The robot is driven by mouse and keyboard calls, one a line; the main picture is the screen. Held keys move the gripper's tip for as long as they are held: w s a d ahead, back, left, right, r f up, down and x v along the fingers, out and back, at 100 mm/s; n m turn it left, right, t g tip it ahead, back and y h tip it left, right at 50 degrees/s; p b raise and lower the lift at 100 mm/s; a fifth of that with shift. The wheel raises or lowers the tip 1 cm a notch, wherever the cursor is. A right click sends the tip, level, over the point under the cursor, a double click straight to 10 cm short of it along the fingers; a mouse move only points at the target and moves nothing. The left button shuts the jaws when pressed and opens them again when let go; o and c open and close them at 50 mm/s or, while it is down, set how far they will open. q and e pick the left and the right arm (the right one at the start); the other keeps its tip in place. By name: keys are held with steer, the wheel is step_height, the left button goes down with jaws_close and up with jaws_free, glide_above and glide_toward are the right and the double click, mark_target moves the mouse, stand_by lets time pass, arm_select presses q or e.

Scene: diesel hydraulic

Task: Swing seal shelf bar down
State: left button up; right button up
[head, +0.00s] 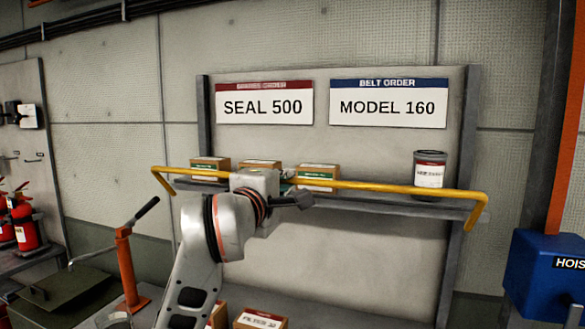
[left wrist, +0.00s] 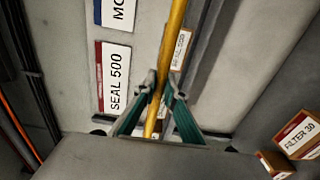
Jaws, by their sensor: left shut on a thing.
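The yellow seal shelf bar (head: 400,189) runs across the front of the shelf (head: 375,207), above shelf level, with bent ends at left and right. My left gripper (head: 287,182) is at the bar, left of its middle, partly hidden by my own wrist. In the left wrist view, the fingers (left wrist: 160,90) are closed around the bar (left wrist: 175,45). Behind the bar, several small boxes (head: 318,174) and a dark can (head: 430,170) stand on the shelf. My right gripper is not in view.
Signs reading SEAL 500 (head: 264,106) and MODEL 160 (head: 388,106) hang above the shelf. More boxes (head: 260,319) sit below. An orange post with a lever (head: 128,262) stands at left, a blue hoist box (head: 545,275) at right.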

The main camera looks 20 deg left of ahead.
arm_select(q)
steer(key=shift+f, duration=0.25)
steer(key=shift+s+f, duration=1.15)
steer(key=shift+f, duration=0.25)
steer(key=shift+s+f+b, duration=0.35)
steer(key=shift+f+b, duration=0.15)
steer(key=shift+f, duration=0.4)
steer(key=shift+s+f+b, duration=0.35)
steer(key=shift+f+b, duration=0.1)
steer(key=shift+f, duration=0.45)
steer(key=shift+a, duration=0.1)
